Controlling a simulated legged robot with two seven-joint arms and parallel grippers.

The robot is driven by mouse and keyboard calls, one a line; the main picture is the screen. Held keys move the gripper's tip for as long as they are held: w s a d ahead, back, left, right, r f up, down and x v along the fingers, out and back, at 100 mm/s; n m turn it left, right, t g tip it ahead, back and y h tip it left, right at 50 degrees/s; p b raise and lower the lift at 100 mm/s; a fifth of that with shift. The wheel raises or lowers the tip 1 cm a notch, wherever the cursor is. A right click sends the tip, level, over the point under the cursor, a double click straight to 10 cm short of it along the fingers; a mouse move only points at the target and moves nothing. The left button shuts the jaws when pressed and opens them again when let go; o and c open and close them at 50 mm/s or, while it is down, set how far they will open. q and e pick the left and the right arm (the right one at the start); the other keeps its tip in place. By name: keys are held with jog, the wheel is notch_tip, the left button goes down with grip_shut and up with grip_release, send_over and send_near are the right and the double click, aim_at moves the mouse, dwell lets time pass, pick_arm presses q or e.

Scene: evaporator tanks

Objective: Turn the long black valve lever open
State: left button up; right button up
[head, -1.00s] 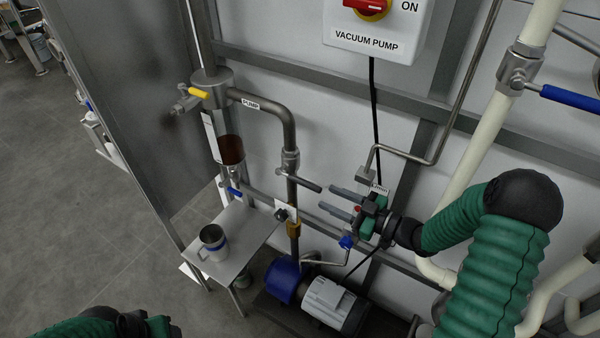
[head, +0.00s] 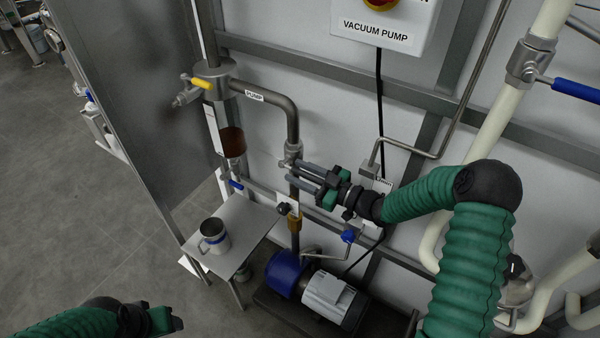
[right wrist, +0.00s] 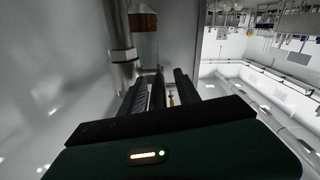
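The valve (head: 291,157) on the vertical pipe below the PUMP label carries the long dark lever. The lever is now mostly hidden by my right gripper in the head view, so its exact angle cannot be told. My right gripper (head: 296,175) reaches in from the right, with its fingers apart just at the valve and lever. I cannot tell whether the fingers touch it. The right wrist view shows the two dark fingers (right wrist: 163,88) apart with a gap between them. My left gripper (head: 150,321) is at the lower left edge, away from the valve; its fingers do not show clearly.
A small steel table (head: 225,262) with a mug (head: 214,237) stands below left. A blue-and-grey pump motor (head: 325,292) is below. A yellow-handled valve (head: 201,83) and a blue-handled valve (head: 575,91) are on other pipes. The VACUUM PUMP box (head: 378,35) hangs above.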

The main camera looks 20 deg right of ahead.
jog(key=shift+d, duration=0.2)
jog(key=c, duration=0.6)
jog(key=shift+c, duration=1.2)
grip_shut()
jog(key=shift+r, duration=0.1)
